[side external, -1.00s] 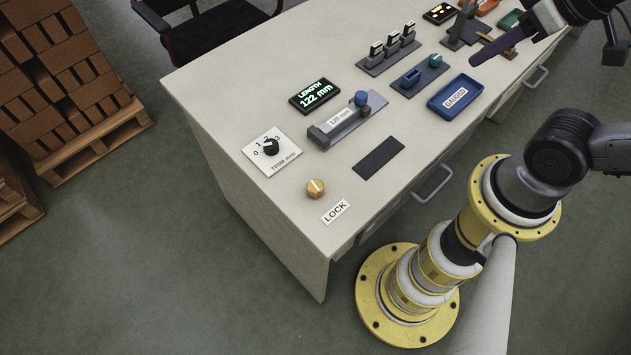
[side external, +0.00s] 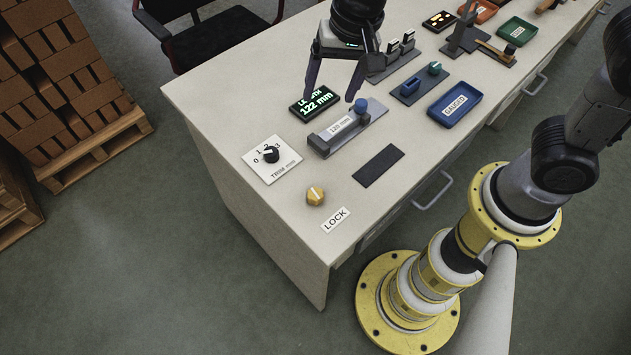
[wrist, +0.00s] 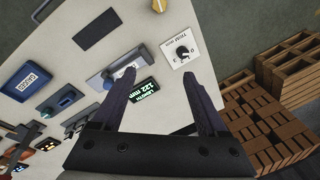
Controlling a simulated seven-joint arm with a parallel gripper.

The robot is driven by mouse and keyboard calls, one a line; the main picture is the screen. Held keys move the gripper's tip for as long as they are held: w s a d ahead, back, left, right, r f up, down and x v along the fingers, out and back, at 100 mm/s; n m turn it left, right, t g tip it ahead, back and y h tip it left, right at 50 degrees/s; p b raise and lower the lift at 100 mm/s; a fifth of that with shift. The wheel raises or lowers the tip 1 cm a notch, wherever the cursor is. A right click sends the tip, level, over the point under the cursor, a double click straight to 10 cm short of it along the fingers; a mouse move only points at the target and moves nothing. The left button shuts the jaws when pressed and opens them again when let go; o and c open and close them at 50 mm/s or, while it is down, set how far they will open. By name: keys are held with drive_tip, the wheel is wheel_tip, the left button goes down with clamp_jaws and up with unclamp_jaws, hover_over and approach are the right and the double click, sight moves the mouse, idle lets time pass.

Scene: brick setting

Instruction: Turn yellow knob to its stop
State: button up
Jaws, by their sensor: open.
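The yellow knob (side external: 315,195) sits on the near left corner area of the table, beside a white LOCK label (side external: 335,219). A pale pointer line shows on its top. In the wrist view the yellow knob (wrist: 159,6) is at the top edge, partly cut off. My gripper (side external: 331,92) is open and empty above the table, over the length display and the grey gauge block, apart from the knob and farther back. In the wrist view its two fingers (wrist: 160,75) are spread wide with nothing between them.
A black TRIM dial (side external: 270,155) on a white plate stands behind the knob. The length display (side external: 314,99) reads 122 mm. A grey block with a blue knob (side external: 361,104), a dark pad (side external: 379,165) and a blue tray (side external: 455,101) lie to the right.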

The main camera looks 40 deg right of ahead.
drive_tip(key=n+g+h, duration=0.1)
drive_tip(key=n+g, duration=0.1)
hover_over(316, 194)
wheel_tip(316, 194, down, 9)
wheel_tip(316, 194, down, 13)
drive_tip(key=shift+f, duration=0.2)
clamp_jaws()
